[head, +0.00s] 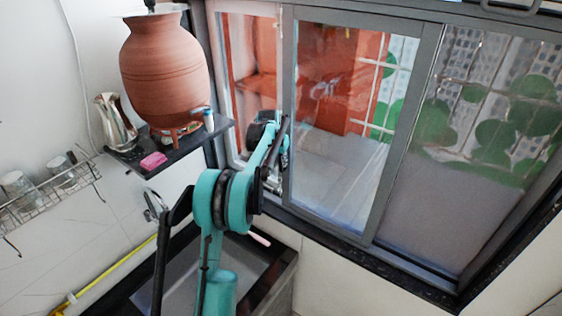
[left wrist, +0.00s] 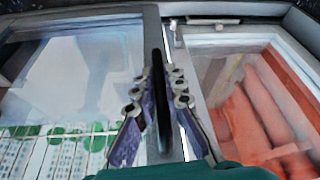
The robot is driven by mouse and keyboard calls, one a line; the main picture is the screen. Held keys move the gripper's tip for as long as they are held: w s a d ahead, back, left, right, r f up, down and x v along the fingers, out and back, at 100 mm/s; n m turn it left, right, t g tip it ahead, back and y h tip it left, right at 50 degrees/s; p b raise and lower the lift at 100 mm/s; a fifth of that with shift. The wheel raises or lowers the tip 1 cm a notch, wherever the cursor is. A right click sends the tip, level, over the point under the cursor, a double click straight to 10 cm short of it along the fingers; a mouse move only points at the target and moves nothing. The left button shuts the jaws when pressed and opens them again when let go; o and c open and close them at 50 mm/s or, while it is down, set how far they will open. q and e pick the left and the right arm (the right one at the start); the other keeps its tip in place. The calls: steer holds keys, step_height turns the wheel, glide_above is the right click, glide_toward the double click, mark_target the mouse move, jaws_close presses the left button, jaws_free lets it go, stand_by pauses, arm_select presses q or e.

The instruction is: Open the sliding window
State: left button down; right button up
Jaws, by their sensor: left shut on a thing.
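The sliding window has a grey-framed middle sash (head: 345,120) with clear glass; a red wall and green plants show through it. My left gripper (head: 283,135) is at the left upright of this sash, partly hidden by my own teal arm. In the left wrist view its two fingers (left wrist: 159,80) stand on either side of a thin dark upright edge of the window frame (left wrist: 158,45), shut on it. Left of the sash in the head view is a narrow section (head: 250,60); I cannot tell if it is glazed. My right gripper is out of view.
A clay waterpot (head: 165,70) stands on a dark wall shelf (head: 170,150) left of the window, close to my left arm. A metal jug (head: 115,122) and a pink item (head: 153,160) are there too. A wire rack (head: 50,195) with glasses hangs lower left. A sink lies below.

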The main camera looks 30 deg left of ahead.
arm_select(q)
steer(key=s+d+b, duration=0.2)
steer(key=d+b, duration=0.3)
steer(key=d, duration=2.7)
steer(key=shift+s+d, duration=0.2)
steer(key=shift+s, duration=0.1)
steer(key=c, duration=1.6)
jaws_free()
steer(key=shift+r, duration=0.1)
steer(key=v, duration=1.1)
steer(key=shift+s+r, duration=0.25)
steer(key=shift+r, duration=0.1)
